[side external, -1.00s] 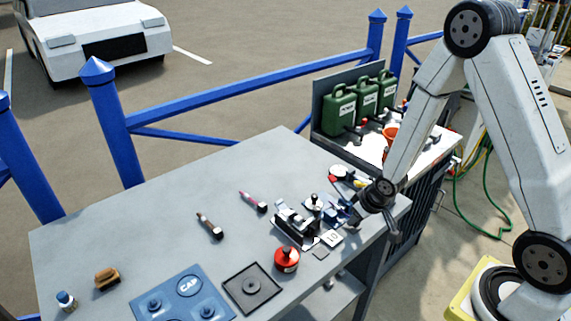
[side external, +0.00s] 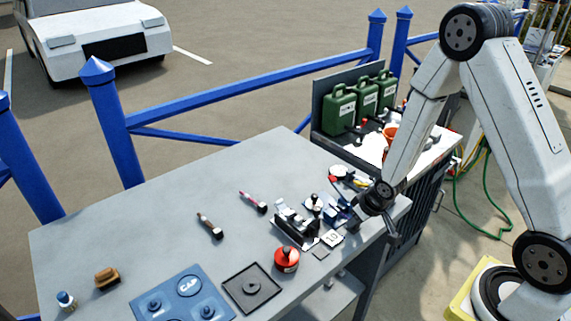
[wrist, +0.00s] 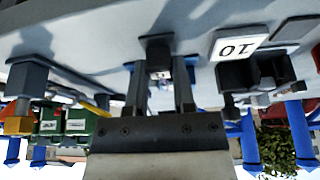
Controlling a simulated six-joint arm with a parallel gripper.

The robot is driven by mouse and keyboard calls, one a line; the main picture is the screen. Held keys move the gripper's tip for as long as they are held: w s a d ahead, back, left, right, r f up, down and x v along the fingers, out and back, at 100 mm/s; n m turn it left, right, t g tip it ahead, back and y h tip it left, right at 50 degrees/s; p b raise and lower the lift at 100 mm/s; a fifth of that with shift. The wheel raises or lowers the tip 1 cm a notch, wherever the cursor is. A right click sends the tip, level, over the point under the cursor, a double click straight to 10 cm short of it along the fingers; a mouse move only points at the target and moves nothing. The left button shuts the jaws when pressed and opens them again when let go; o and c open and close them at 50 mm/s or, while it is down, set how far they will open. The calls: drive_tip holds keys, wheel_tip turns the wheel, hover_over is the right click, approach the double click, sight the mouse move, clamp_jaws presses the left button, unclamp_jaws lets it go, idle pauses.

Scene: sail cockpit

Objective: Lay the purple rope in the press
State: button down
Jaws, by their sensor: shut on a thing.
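My gripper (side external: 353,213) is low over the right end of the grey bench, just right of the press. In the wrist view the fingers (wrist: 160,78) are shut around a small dark block (wrist: 157,52); I cannot tell whether it belongs to a rope. The press (side external: 293,224), a dark body with silver parts, stands on the bench. A pink-purple rope piece (side external: 248,198) with a black end block lies left of the press, apart from my gripper. A brown piece (side external: 207,222) with a similar block lies further left.
A white tile marked 10 (side external: 332,238) and a red round pot (side external: 286,259) stand close to the press. A black square tray (side external: 235,281) and blue tray (side external: 165,288) are at the front. Green cans (side external: 341,108) stand behind. The bench's back left is clear.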

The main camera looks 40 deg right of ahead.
drive_tip(key=shift+f, duration=0.25)
unclamp_jaws()
idle(0.3)
drive_tip(key=shift+a+r, duration=0.25)
drive_tip(key=shift+r, duration=0.55)
drive_tip(key=s+a+r+g, duration=0.1)
drive_tip(key=s+a+r, duration=0.2)
drive_tip(key=r, duration=0.3)
drive_tip(key=s+a+r, duration=0.4)
drive_tip(key=s+r, duration=0.1)
drive_tip(key=r, duration=0.2)
drive_tip(key=shift+s+r+n+g, duration=0.15)
drive_tip(key=shift+s+n+g, duration=0.15)
drive_tip(key=shift+g, duration=0.1)
